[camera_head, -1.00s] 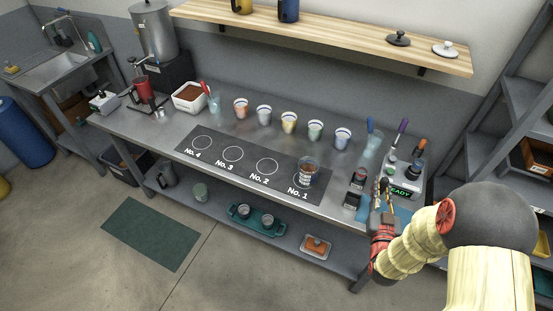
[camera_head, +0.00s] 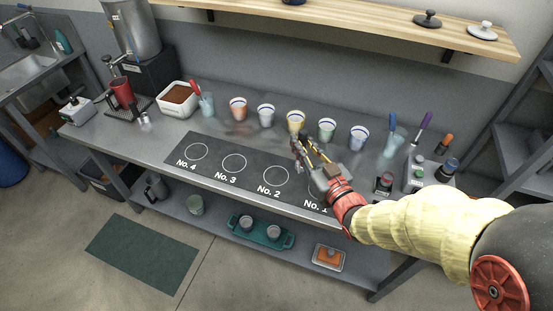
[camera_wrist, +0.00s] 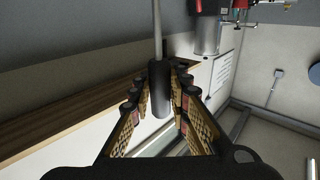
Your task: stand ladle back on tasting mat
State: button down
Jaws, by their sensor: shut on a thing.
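The tasting mat (camera_head: 213,171) is a dark strip on the steel bench with white circles marked No. 4 to No. 1. My gripper (camera_head: 304,143) is over the right part of the mat and hides most of the No. 1 circle. In the wrist view my gripper (camera_wrist: 158,84) is shut on the ladle (camera_wrist: 160,103). Its dark rounded grip end lies between the fingers, and a thin grey rod runs out at the top of that view. The ladle's bowl is out of view there, and I cannot make the ladle out in the head view.
A tumbler (camera_head: 392,143) with a blue-handled tool and a small device (camera_head: 414,172) stand to the right. A wooden shelf (camera_head: 350,22) runs above. The mat's left circles are clear.

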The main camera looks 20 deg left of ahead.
jog(key=w+a+f+b, duration=0.4)
jog(key=a+f, duration=0.4)
jog(key=f, duration=0.3)
jog(key=shift+w+a+b, duration=0.15)
jog(key=shift+a+b, duration=0.05)
jog(key=shift+b, duration=0.5)
jog(key=shift+f, duration=0.15)
jog(key=c, duration=2.2)
grip_release()
jog(key=shift+f, duration=0.1)
jog(key=o, duration=0.4)
jog(key=shift+o, duration=0.6)
jog(key=shift+r, duration=0.2)
